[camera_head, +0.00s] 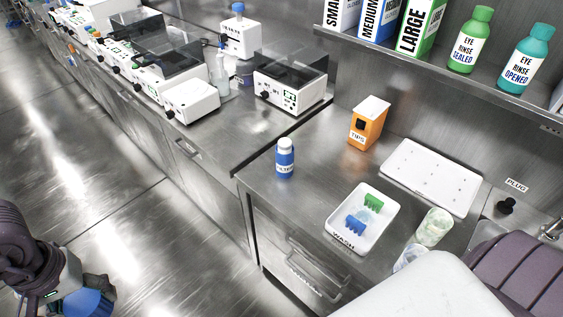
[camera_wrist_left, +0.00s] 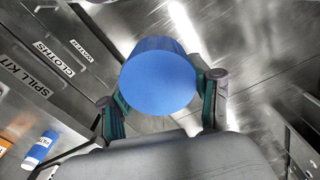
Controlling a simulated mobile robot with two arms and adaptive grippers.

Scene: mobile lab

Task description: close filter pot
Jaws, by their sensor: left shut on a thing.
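The filter pot (camera_head: 285,160) is a small blue bottle with a white label and a white top. It stands upright on the steel counter in the head view. It also shows at the lower left of the left wrist view (camera_wrist_left: 40,150). I cannot tell whether the white top is a bare neck or a cap. My left gripper (camera_wrist_left: 162,88) is shut on a round blue piece (camera_wrist_left: 158,82), which looks like a lid. The piece shows at the bottom left of the head view (camera_head: 88,303), over the floor, well away from the pot. My right gripper is out of view.
A white wash tray (camera_head: 334,226) holds a green and a blue piece. An orange tips box (camera_head: 365,130), a white board (camera_head: 432,175) and a clear cup (camera_head: 434,228) stand nearby. A boxy instrument (camera_head: 290,92) is behind the pot. The counter's front edge by the pot is clear.

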